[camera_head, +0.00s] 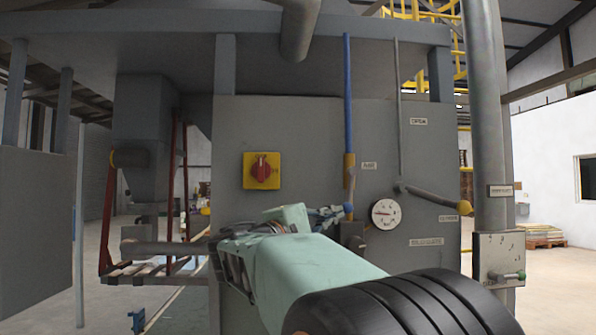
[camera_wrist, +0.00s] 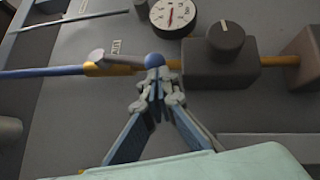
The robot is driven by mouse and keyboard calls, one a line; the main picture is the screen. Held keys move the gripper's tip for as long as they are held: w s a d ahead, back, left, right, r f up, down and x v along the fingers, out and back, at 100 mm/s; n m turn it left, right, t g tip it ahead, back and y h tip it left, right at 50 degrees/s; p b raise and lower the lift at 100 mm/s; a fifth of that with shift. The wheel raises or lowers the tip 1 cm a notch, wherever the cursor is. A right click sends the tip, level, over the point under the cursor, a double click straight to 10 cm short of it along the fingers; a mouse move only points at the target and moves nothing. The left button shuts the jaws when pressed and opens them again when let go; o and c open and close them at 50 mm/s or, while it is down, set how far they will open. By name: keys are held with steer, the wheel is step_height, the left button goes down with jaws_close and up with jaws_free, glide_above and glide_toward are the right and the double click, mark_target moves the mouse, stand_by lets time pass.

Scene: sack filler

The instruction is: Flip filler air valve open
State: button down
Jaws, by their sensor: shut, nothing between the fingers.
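The air valve has a yellow body (camera_head: 349,162) on a vertical blue pipe beside the AIR label. It also shows in the wrist view (camera_wrist: 96,69). A blue ball (camera_head: 348,208) sits below the body, seemingly the end of its handle; it also shows in the wrist view (camera_wrist: 155,60). My gripper (camera_head: 335,214) has its fingertips together right at the ball. In the wrist view the fingertips (camera_wrist: 158,76) are shut with nothing between them and overlap the ball's lower edge. I cannot tell whether they touch it.
A dark box with a round knob (camera_wrist: 226,41) sits on the same pipe line, close to my fingertips. A pressure gauge (camera_head: 385,213) and a long grey lever with a yellowish grip (camera_head: 440,201) are to the right. A red rotary switch (camera_head: 262,170) is at left.

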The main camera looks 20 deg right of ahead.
steer(key=shift+s+d+f+b, duration=0.2)
steer(key=shift+d+f+b, duration=0.1)
steer(key=shift+d+b, duration=0.45)
steer(key=shift+a, duration=0.1)
